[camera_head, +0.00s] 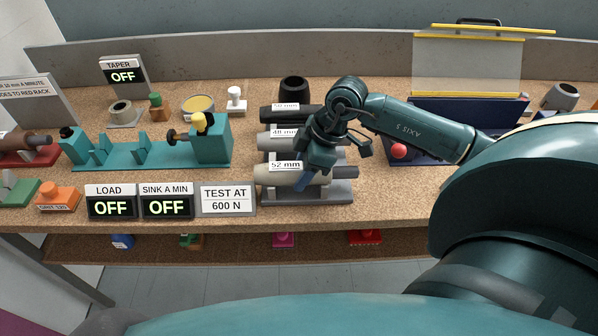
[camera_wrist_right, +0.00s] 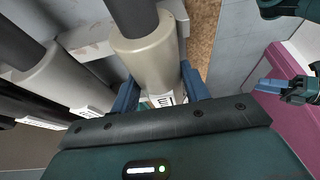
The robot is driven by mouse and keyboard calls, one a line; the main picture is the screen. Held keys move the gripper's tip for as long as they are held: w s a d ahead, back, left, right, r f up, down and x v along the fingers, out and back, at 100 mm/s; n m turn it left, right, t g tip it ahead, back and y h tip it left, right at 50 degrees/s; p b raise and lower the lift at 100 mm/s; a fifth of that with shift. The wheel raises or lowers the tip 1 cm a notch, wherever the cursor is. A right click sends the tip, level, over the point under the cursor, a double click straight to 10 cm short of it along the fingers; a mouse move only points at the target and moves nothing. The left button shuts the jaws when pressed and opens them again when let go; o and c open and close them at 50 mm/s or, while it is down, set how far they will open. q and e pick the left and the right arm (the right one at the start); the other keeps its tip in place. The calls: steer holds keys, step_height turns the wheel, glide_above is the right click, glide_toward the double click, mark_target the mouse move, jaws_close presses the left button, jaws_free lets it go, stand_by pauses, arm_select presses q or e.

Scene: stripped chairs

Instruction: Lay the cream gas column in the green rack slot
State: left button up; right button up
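The cream gas column (camera_head: 290,174) lies in the front place of a grey cradle (camera_head: 330,192) in the head view, by a "52 mm" label. My right gripper (camera_head: 307,178) is over it. In the right wrist view the blue fingers of my right gripper (camera_wrist_right: 160,95) stand on both sides of the cream column (camera_wrist_right: 148,55); whether they press on it cannot be told. A green rack (camera_head: 20,190) shows partly at the left edge of the head view. A gripper that looks like my left one (camera_wrist_right: 280,88) is at the right edge of the wrist view.
Grey and black columns (camera_head: 285,113) lie behind the cream one. A teal test fixture (camera_head: 210,142) stands to the left. Two "OFF" displays (camera_head: 138,206) and a "TEST AT 600 N" sign (camera_head: 226,199) line the front edge. A red rack (camera_head: 28,158) holds a brown column.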

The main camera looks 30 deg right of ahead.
steer(key=c, duration=0.9)
steer(key=shift+r, duration=0.1)
jaws_close()
steer(key=shift+r, duration=0.1)
